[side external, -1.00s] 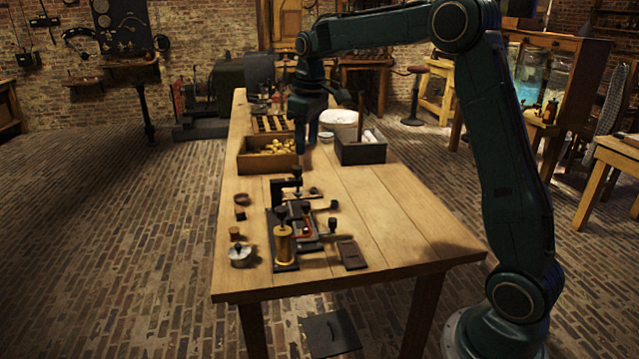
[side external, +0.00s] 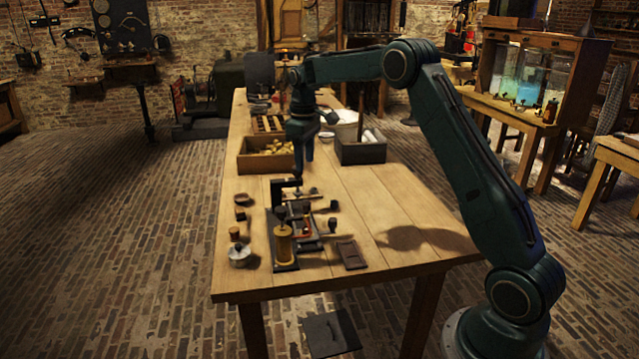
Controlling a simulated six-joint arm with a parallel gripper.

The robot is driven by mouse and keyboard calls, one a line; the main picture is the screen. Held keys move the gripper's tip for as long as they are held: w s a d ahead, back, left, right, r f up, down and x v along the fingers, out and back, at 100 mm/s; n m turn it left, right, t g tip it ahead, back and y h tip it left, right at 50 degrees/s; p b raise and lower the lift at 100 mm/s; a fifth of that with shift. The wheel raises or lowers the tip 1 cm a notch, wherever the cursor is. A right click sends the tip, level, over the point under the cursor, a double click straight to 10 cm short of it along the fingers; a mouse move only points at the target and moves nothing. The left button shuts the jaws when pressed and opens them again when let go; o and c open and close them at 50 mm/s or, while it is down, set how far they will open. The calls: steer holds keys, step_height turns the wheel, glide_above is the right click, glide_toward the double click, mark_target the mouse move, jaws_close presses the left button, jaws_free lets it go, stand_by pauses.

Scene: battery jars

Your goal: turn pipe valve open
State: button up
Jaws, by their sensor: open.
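My gripper (side external: 305,163) points down over the middle of the wooden table, just right of the parts tray and behind the bench apparatus. I see no object held in it, and its fingertips are small and dark here. The apparatus (side external: 284,247) has a brass cylinder on a dark base plate, with several dark knobs and a dark upright bracket (side external: 287,186) at its back. I cannot tell which part, if any, is the pipe valve. Small fittings also stand in front of glass jars (side external: 520,75) on the bench at the far right, too small to make out.
A wooden tray (side external: 243,166) of brass pieces and a dark box (side external: 362,155) with white rolls flank my gripper. A silver round piece (side external: 240,252) and a dark flat piece (side external: 351,254) lie near the front. The table's right front is clear.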

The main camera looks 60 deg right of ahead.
mark_target(306, 203)
step_height(306, 203, down, 13)
steer(key=shift+r, duration=0.1)
stand_by(0.6)
steer(key=c, duration=1)
